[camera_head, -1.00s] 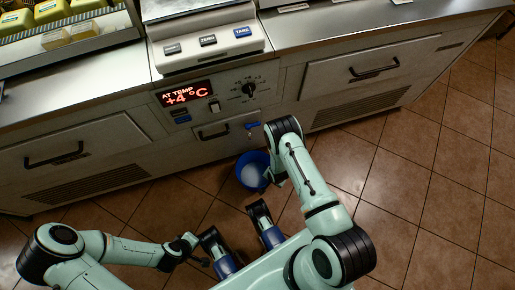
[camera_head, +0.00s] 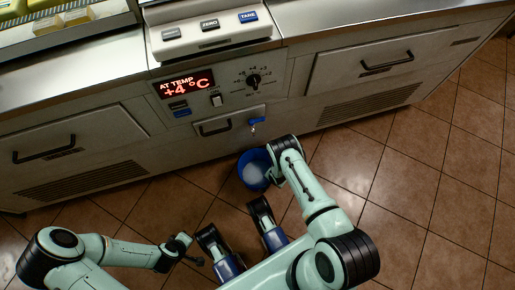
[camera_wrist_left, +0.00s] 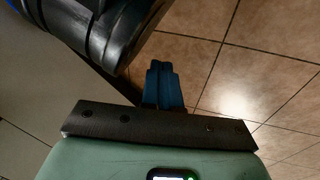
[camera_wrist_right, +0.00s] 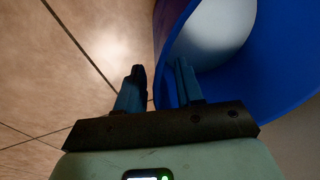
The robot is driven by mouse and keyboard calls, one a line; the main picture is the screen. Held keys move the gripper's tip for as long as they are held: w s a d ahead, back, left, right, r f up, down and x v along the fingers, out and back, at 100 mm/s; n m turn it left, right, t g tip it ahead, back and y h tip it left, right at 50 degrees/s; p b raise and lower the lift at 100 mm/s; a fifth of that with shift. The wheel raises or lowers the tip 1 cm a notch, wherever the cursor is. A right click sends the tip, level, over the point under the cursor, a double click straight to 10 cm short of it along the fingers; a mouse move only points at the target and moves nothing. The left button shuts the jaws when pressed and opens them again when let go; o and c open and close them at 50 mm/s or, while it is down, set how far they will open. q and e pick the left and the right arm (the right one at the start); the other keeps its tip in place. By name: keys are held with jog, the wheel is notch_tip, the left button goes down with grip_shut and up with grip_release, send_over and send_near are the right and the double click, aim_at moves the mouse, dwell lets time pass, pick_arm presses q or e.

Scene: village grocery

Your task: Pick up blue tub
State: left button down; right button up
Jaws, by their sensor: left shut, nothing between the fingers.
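The blue tub (camera_head: 243,172) stands on the tiled floor in front of the counter, just below the small drawer. Its inside looks whitish at the bottom. It fills the upper right of the right wrist view (camera_wrist_right: 285,88). My right gripper (camera_wrist_right: 158,76) is open at its wall, with one finger over the tub's mouth and the other outside. I cannot tell whether the fingers touch the wall. In the head view my right gripper (camera_head: 272,174) is mostly hidden by its arm. My left gripper (camera_wrist_left: 162,70) is shut and empty, low over the floor, left of the tub.
The steel counter front (camera_head: 85,150) with drawers and vents runs behind the tub. A small drawer (camera_head: 215,127) with a blue-handled tap (camera_head: 256,121) is just above it. A scale (camera_head: 208,38) stands on the counter. The tiled floor (camera_head: 440,200) to the right is clear.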

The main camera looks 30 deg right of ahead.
jog(key=shift+w+f, duration=0.1)
jog(key=shift+f, duration=0.5)
grip_shut()
jog(key=shift+w+r, duration=0.1)
jog(key=shift+w, duration=0.1)
dwell(0.7)
